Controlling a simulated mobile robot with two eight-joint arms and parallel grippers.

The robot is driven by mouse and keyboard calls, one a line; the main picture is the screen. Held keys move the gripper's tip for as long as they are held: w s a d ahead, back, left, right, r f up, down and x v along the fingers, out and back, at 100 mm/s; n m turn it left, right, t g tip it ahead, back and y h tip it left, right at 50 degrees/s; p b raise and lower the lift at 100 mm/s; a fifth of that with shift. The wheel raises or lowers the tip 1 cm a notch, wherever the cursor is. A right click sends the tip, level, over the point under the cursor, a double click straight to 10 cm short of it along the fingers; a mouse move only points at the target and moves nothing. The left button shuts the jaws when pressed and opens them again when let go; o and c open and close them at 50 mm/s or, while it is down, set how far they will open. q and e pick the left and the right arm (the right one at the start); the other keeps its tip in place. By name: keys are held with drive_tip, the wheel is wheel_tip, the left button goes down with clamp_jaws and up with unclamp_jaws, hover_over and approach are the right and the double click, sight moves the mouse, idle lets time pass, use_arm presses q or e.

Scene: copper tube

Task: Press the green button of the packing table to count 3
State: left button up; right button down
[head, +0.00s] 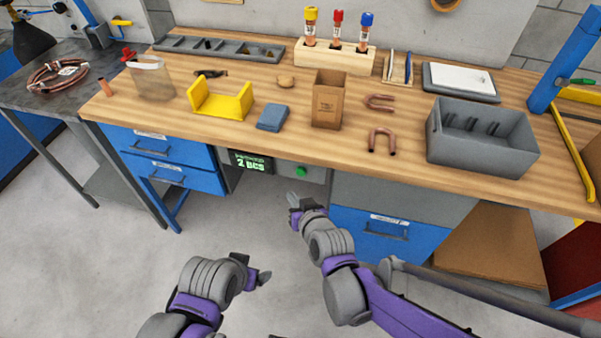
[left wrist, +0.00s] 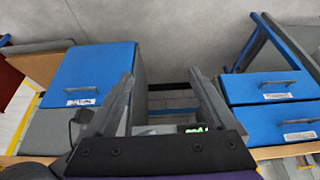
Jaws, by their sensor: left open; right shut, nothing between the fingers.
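The green button (head: 301,171) sits on the grey panel under the front edge of the packing table (head: 340,153). A counter display (head: 251,163) to its left glows green and reads 2 pcs. Part of the display also shows in the left wrist view (left wrist: 196,129), behind my gripper mount. My right gripper (head: 292,196) is shut and empty, just below and slightly left of the button in the picture. A small gap shows between its tip and the button. My left gripper (head: 264,277) is open and empty, low over the floor; its spread fingers show in the left wrist view (left wrist: 164,78).
Blue drawers (head: 170,160) flank the panel at left, and another blue drawer (head: 385,232) is at right. The tabletop holds a grey bin (head: 480,150), a brown box (head: 327,108), copper bends (head: 382,140) and a yellow holder (head: 220,103). The floor before the table is clear.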

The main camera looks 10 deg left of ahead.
use_arm(q)
drive_tip(key=shift+c, duration=0.3)
clamp_jaws()
idle(1.5)
